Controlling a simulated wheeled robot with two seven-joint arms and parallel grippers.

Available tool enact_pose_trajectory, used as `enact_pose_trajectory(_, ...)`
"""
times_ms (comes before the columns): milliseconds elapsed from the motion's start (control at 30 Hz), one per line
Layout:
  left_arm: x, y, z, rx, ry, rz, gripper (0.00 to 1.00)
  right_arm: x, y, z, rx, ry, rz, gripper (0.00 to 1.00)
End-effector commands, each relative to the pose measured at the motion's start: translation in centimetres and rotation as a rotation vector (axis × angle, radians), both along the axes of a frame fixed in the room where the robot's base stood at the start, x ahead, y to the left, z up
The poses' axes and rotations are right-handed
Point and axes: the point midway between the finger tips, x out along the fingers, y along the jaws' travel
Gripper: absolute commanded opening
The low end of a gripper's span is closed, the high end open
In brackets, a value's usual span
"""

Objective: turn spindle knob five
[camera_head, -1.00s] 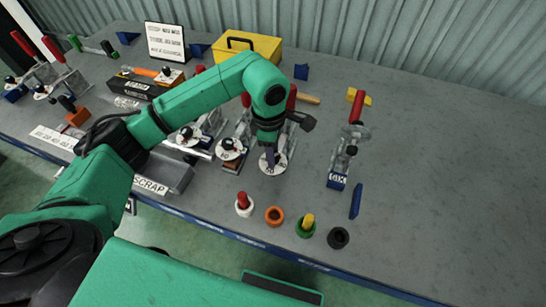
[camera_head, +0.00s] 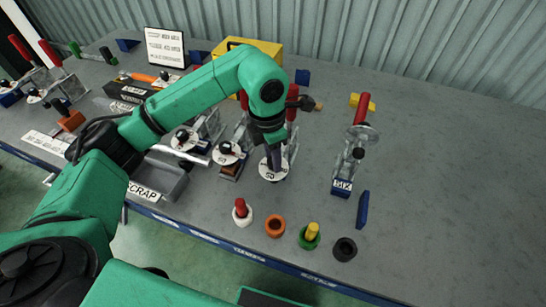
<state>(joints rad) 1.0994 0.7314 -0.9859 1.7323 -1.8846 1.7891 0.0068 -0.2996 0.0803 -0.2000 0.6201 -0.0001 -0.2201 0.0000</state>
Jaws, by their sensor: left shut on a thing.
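The neighbouring dial (camera_head: 226,157) to the left has a black ball knob and stands clear of the gripper. My right gripper is not in view.
A toggle clamp (camera_head: 347,165) with a red handle stands to the right. White (camera_head: 242,219), orange (camera_head: 275,226), green (camera_head: 309,240) and black (camera_head: 345,249) round holders line the front edge. A grey scrap tray (camera_head: 168,180) lies left. The bench's right side is clear.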

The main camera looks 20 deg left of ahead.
Motion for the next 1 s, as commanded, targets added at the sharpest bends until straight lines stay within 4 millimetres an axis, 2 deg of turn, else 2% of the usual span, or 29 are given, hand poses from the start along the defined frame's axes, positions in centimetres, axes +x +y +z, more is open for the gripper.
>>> enact_pose_trajectory(433,0.0,0.0,0.1,-0.001,-0.001,0.011,0.00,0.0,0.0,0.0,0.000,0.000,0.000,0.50)
enact_pose_trajectory(467,0.0,0.0,0.1,-0.001,-0.001,0.011,0.50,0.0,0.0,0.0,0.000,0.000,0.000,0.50)
enact_pose_trajectory(500,0.0,0.0,0.1,-0.001,-0.002,0.010,0.66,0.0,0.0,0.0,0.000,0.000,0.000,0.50)
enact_pose_trajectory(533,0.0,0.0,0.1,-0.001,-0.002,0.010,0.69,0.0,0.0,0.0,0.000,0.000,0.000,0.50)
enact_pose_trajectory(867,0.0,0.0,0.2,-0.001,-0.002,0.009,0.69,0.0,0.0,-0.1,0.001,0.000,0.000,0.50)
enact_pose_trajectory(1000,0.0,0.1,1.9,-0.002,-0.005,0.009,0.69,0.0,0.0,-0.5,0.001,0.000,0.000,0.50)
